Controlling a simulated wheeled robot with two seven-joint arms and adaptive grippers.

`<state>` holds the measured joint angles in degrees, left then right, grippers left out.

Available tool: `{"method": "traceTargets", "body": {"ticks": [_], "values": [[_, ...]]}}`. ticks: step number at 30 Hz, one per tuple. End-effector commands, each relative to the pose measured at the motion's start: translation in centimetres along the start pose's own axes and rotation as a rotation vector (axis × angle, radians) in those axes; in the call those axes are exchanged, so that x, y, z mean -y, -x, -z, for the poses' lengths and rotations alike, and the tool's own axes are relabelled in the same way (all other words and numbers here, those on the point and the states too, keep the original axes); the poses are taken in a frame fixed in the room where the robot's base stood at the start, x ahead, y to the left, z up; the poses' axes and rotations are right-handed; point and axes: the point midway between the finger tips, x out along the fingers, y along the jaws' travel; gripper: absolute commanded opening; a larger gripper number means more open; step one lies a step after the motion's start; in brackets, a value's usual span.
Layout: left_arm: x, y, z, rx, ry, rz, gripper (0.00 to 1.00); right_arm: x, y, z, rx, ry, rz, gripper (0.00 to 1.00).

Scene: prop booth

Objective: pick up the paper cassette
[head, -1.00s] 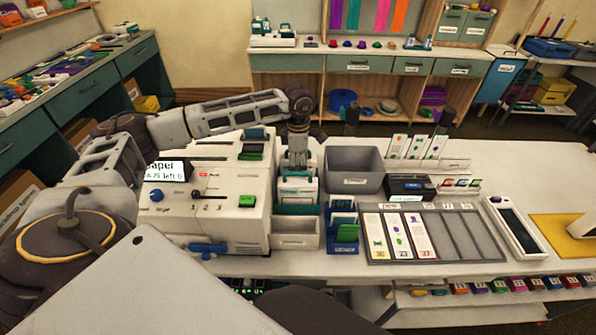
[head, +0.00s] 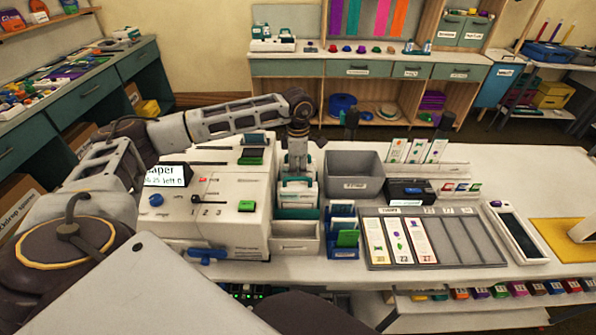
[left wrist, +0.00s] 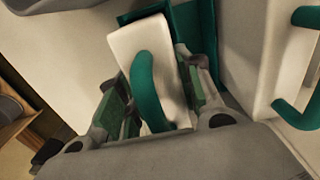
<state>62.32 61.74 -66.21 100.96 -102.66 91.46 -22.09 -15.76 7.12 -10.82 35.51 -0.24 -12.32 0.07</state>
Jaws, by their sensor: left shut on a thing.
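The paper cassette, white with a teal handle (left wrist: 175,75), is between the fingers of my left gripper (left wrist: 155,95) in the left wrist view. In the head view my left gripper (head: 298,168) points straight down at a white cassette with teal parts (head: 297,192), beside the white machine. The gripper is shut on the cassette; its fingers lie along both sides. I cannot tell whether the cassette is clear of its seat. A second white piece with a teal handle (left wrist: 285,70) stands to the right in the left wrist view. My right gripper is not in view.
The white machine (head: 215,215) with a small screen stands close left. A grey bin (head: 354,176) is close right. A blue holder with green cards (head: 343,238) and a grey tray with card strips (head: 455,240) lie further right on the white table.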

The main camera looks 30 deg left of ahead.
Motion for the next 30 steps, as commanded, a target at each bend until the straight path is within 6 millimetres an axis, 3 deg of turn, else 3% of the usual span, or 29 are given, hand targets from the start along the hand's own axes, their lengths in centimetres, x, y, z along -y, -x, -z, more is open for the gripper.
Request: {"method": "traceTargets", "body": {"ticks": [11, 20, 30], "values": [[-0.1, 3.0, -0.1, 0.003, 0.000, -0.003, 0.01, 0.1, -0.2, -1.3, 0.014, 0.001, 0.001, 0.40], [-0.1, 8.4, -0.1, 0.005, 0.000, -0.005, 0.01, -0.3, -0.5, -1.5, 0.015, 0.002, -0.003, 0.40], [0.0, 14.8, -0.1, 0.003, 0.000, -0.002, 0.01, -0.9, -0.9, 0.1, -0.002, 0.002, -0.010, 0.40]]}}
